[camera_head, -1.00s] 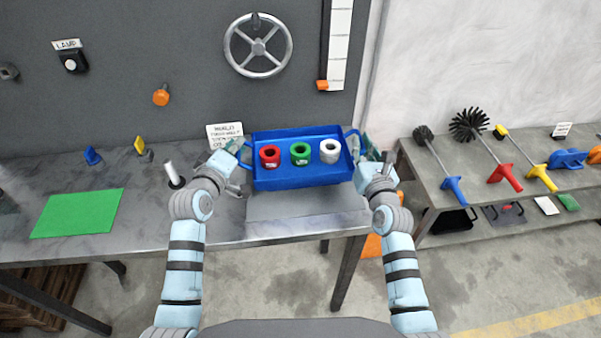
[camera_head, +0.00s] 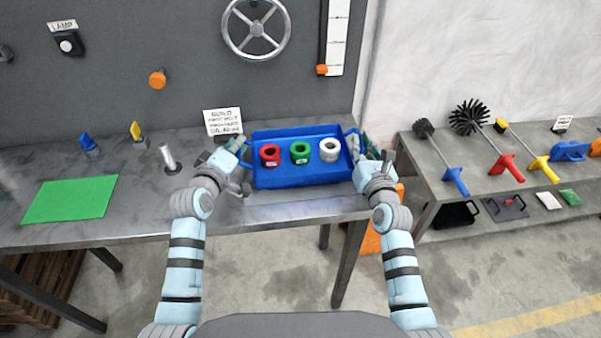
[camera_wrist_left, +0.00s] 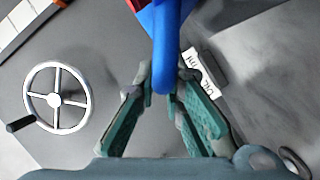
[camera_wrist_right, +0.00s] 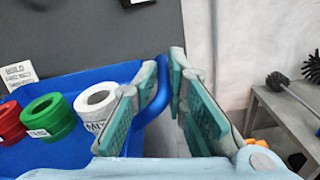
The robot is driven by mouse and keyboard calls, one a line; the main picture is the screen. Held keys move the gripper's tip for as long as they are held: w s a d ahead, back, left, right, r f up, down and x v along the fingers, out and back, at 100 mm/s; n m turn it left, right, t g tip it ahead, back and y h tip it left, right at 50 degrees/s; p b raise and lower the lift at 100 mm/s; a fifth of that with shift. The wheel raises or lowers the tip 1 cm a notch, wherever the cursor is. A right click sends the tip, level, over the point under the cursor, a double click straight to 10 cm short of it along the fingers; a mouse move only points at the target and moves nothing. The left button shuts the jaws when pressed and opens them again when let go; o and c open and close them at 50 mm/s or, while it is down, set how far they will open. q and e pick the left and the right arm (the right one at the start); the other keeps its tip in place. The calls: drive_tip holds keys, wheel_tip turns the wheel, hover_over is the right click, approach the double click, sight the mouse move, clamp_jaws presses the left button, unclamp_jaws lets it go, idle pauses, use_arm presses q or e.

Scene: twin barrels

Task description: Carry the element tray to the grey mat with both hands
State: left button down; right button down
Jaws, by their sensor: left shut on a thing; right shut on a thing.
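The blue element tray (camera_head: 300,181) is level in front of me at the table. It carries a red ring-shaped element (camera_head: 270,154), a green one (camera_head: 300,152) and a white one (camera_head: 329,150), all upright. My left gripper (camera_head: 239,146) is shut on the tray's left handle, which also shows in the left wrist view (camera_wrist_left: 172,45). My right gripper (camera_head: 361,146) is shut on the right handle, seen in the right wrist view (camera_wrist_right: 163,98). A paler grey patch, apparently the grey mat (camera_head: 300,199), shows below the tray; the tray hides most of it. Whether the tray touches it I cannot tell.
A green mat (camera_head: 70,199) lies on the left of the table. A metal post (camera_head: 168,158) and a sign (camera_head: 223,121) stand left of the tray. A handwheel (camera_head: 256,27) is on the back wall. A brush bench (camera_head: 480,185) stands to the right.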

use_arm(q)
drive_tip(key=c, duration=1.7)
unclamp_jaws()
drive_tip(key=shift+w+f, duration=0.1)
use_arm(e)
drive_tip(key=c, duration=1.6)
unclamp_jaws()
drive_tip(key=shift+f, duration=0.1)
drive_tip(key=shift+o, duration=0.2)
use_arm(q)
drive_tip(key=shift+s, duration=0.2)
use_arm(e)
drive_tip(key=shift+s, duration=0.1)
drive_tip(key=shift+s, duration=0.2)
drive_tip(key=s, duration=0.4)
drive_tip(key=s+d, duration=0.1)
drive_tip(key=s, duration=0.6)
drive_tip(key=shift+s+d+r, duration=0.15)
drive_tip(key=shift+s+r, duration=0.05)
drive_tip(key=shift+s, duration=0.1)
use_arm(q)
drive_tip(key=v, duration=1.2)
drive_tip(key=shift+d, duration=0.1)
use_arm(e)
drive_tip(key=shift+f, duration=0.1)
